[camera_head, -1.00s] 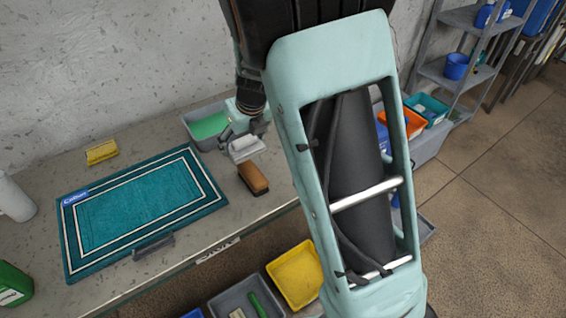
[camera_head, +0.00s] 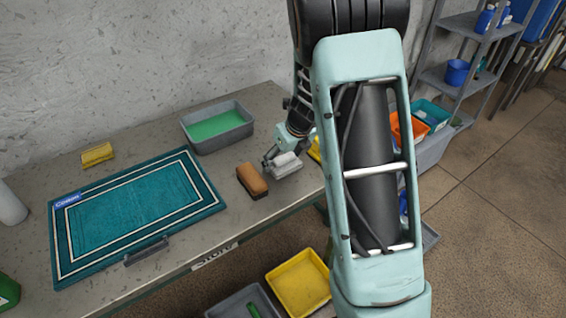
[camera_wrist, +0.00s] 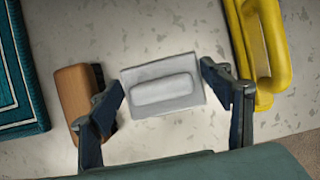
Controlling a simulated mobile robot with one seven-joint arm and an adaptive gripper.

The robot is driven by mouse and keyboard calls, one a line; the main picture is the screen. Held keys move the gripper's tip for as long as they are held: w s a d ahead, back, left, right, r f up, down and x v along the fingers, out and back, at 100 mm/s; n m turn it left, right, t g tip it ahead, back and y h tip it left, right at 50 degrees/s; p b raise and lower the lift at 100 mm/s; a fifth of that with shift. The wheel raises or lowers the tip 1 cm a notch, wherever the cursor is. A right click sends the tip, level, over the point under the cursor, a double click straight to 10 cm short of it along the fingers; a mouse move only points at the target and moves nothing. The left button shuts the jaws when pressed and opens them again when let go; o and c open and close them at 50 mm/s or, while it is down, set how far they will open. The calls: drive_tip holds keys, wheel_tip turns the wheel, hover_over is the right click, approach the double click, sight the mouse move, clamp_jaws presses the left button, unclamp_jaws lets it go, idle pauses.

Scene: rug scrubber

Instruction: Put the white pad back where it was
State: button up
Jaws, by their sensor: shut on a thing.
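The white pad (camera_head: 286,167) is a pale block with a raised grip, at the right end of the bench beside the brown brush. In the wrist view the white pad (camera_wrist: 163,90) sits between my two fingers. My gripper (camera_head: 277,157) is shut on it, one finger at each side. I cannot tell whether its underside touches the bench or hangs just above it.
The brown brush (camera_head: 252,180) lies just left of the pad. A yellow handled tool (camera_wrist: 258,45) lies to its right. A grey tub (camera_head: 240,131) with green contents stands behind. The teal rug (camera_head: 140,210) covers the left bench (camera_head: 225,215). The front edge is near.

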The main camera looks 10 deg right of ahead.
drive_tip(key=shift+f, duration=0.65)
drive_tip(key=shift+f, duration=0.15)
drive_tip(key=o, duration=1.3)
drive_tip(key=shift+r, duration=0.45)
drive_tip(key=p+v, duration=0.2)
drive_tip(key=v, duration=0.9)
drive_tip(key=shift+s+r+p, duration=0.2)
drive_tip(key=shift+p, duration=0.15)
